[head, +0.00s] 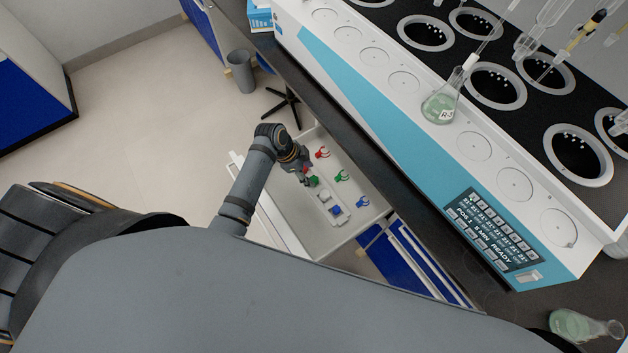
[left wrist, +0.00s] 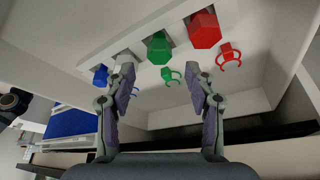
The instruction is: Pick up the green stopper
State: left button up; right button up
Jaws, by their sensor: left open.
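The green stopper (head: 314,181) sits in a white holder (head: 325,198) inside an open drawer in the head view. It also shows in the left wrist view (left wrist: 158,47), between a red stopper (left wrist: 204,30) and a blue stopper (left wrist: 101,75). My left gripper (head: 305,179) is over the drawer, close to the green stopper. In the left wrist view its two fingers (left wrist: 161,80) are spread apart with nothing between them gripped. The green stopper appears just beyond the fingertips, roughly centred between them. My right gripper is not in view.
Green (head: 342,175), red (head: 322,153) and blue (head: 362,202) clips lie in the drawer (head: 290,222) beside the holder. The drawer walls surround them. The bench with the distiller (head: 400,130) and a flask (head: 440,104) rises to the right. Floor is clear at left.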

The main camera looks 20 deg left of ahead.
aim_at(314, 179)
pick_arm(q)
jog(key=x, duration=0.4)
jog(key=shift+f, duration=0.3)
jog(key=c, duration=0.8)
jog(key=shift+r, duration=0.2)
jog(key=shift+r, duration=0.35)
notch_tip(314, 179, up, 3)
jog(key=shift+s+f+p, duration=0.1)
jog(key=shift+s+p, duration=0.05)
jog(key=shift+p, duration=0.15)
jog(key=s+a+r, duration=0.2)
jog(key=s+r, duration=0.7)
jog(key=s, duration=0.4)
jog(key=shift+s+r, duration=0.15)
jog(key=shift+s, duration=0.1)
